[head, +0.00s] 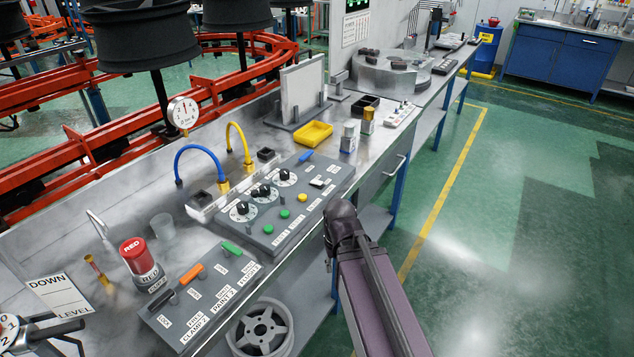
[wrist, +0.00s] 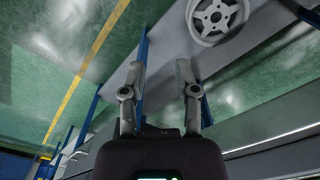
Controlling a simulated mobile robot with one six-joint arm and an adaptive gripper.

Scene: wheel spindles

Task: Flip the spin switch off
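No switch in view carries a label I can read as "spin". The near control panel (head: 180,325) has a black lever (head: 160,300), an orange lever (head: 190,274) and a green lever (head: 232,249); some of its labels read "CLAMP 2" and "PAINT 2". The farther panel (head: 262,236) has round dials, green buttons, a blue lever (head: 305,157) and a small white switch (head: 321,183). My arm is at the bench's front edge in the head view, and its gripper is hidden there. In the wrist view my gripper (wrist: 161,75) is open and empty, its fingers apart.
A grey wheel (head: 262,327) sits under the bench and shows in the wrist view (wrist: 217,18). Green floor (head: 520,220) to the right is clear.

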